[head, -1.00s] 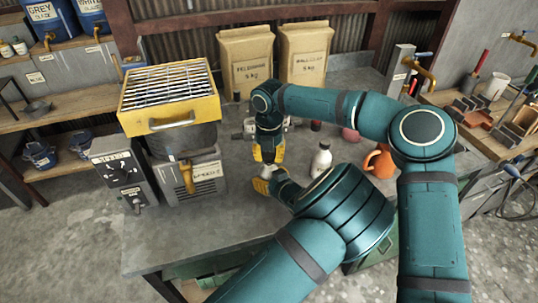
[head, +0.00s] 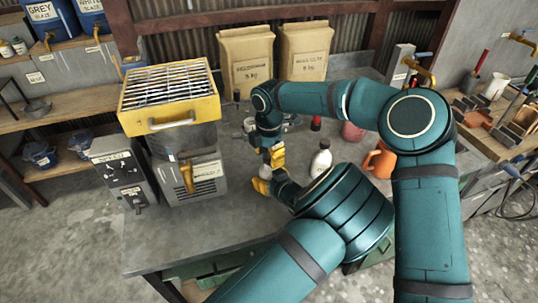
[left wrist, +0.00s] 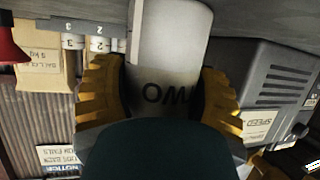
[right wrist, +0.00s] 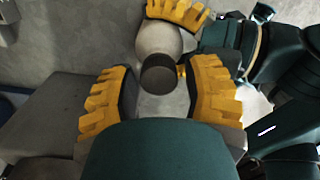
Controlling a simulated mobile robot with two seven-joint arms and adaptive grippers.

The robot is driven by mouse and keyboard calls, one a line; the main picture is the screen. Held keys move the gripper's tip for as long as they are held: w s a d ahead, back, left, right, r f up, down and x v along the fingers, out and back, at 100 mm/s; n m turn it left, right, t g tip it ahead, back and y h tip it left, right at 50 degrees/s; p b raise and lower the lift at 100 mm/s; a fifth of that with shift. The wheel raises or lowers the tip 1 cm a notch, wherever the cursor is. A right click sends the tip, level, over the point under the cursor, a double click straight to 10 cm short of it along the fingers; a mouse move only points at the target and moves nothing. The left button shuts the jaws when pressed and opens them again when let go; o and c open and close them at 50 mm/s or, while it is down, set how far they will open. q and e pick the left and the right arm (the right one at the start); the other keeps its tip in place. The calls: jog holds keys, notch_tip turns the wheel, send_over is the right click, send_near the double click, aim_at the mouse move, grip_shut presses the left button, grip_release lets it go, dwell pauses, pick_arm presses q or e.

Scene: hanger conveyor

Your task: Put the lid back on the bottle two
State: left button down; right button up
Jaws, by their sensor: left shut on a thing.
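Bottle two (left wrist: 165,50) is pale, with dark "TWO" lettering that reads upside down in the left wrist view. My left gripper (left wrist: 165,90) is shut around its body, a finger on each side. In the head view the bottle (head: 265,171) shows small between my two grippers. The dark lid (right wrist: 158,75) sits at the bottle's mouth in the right wrist view; I cannot tell how firmly it is seated. My right gripper (right wrist: 160,85) is open above it, fingers on both sides with gaps to the lid. It points down in the head view (head: 272,158).
Another white bottle with a dark cap (head: 321,162) and an orange jug (head: 379,160) stand to the right. A yellow-framed grate machine (head: 170,95) stands at left. Two paper sacks (head: 246,62) are behind. The bench front (head: 200,235) is clear.

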jog(key=shift+r, duration=0.1)
jog(key=shift+r, duration=2.2)
jog(key=shift+o, duration=0.2)
jog(key=shift+a+r+n, duration=0.15)
jog(key=shift+r+n, duration=0.35)
jog(key=shift+n, duration=0.3)
notch_tip(320, 180, up, 2)
jog(key=n, duration=0.3)
jog(key=shift+r+n, duration=0.25)
jog(key=shift+n, duration=0.05)
jog(key=shift+f, duration=4.05)
